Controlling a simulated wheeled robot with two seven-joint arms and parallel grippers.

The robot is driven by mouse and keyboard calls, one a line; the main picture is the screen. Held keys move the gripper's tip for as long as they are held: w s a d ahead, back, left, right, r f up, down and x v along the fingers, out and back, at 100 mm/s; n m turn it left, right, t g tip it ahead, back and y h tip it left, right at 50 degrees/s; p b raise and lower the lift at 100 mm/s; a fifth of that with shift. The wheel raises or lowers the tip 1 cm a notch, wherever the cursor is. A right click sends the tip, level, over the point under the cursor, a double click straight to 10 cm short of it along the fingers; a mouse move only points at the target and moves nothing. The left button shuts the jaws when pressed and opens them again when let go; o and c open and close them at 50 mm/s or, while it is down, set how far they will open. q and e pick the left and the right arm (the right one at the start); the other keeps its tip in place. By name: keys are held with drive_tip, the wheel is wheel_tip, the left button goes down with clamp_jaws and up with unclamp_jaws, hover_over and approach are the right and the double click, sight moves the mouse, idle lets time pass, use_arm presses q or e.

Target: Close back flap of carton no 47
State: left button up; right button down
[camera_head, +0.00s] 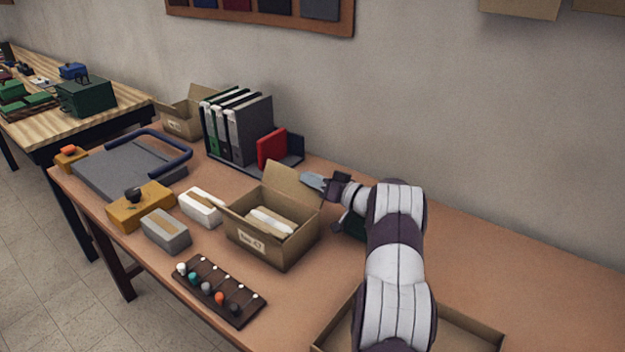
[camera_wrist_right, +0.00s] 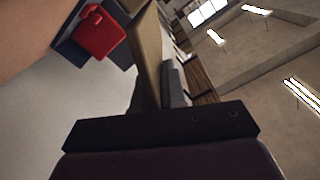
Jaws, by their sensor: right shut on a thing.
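Carton no 47 (camera_head: 287,250) stands open on the table, with a label on its front and white items (camera_head: 270,220) inside. Its back flap (camera_head: 290,184) stands up, leaning a little backward. The flap also shows edge-on at the fingers in the right wrist view (camera_wrist_right: 147,58). The exact grip is partly hidden. My left gripper is not in view.
Behind the carton stand binders (camera_head: 237,128) and a red thing (camera_head: 272,148). White (camera_head: 201,207) and grey (camera_head: 166,232) blocks lie to its left. A dark rack with knobs (camera_head: 220,290) lies in front. Another open box (camera_head: 480,335) is at the lower right. Table at right is clear.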

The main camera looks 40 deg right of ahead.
sight(303, 183)
drive_tip(key=shift+a, duration=0.1)
idle(0.8)
drive_tip(key=n, duration=0.1)
drive_tip(key=a+n, duration=0.1)
drive_tip(key=shift+s+a+r+n+b, duration=0.2)
drive_tip(key=shift+r+n+b, duration=0.1)
drive_tip(key=shift+n, duration=0.1)
drive_tip(key=shift+s+a+r+n+b, duration=0.1)
drive_tip(key=shift+a+n+b, duration=0.25)
drive_tip(key=shift+n, duration=0.35)
drive_tip(key=shift+s+a+f+n+b, duration=0.15)
drive_tip(key=shift+a+n+b, duration=0.2)
drive_tip(key=shift+n, duration=0.35)
drive_tip(key=shift+s+a+r+n+b, duration=0.1)
drive_tip(key=shift+a+r+n+b, duration=0.1)
drive_tip(key=shift+a+n, duration=0.35)
drive_tip(key=shift+d, duration=0.1)
drive_tip(key=c, duration=1.3)
unclamp_jaws()
drive_tip(key=v, duration=1.2)
drive_tip(key=shift+s+d, duration=0.15)
drive_tip(key=shift+s, duration=0.2)
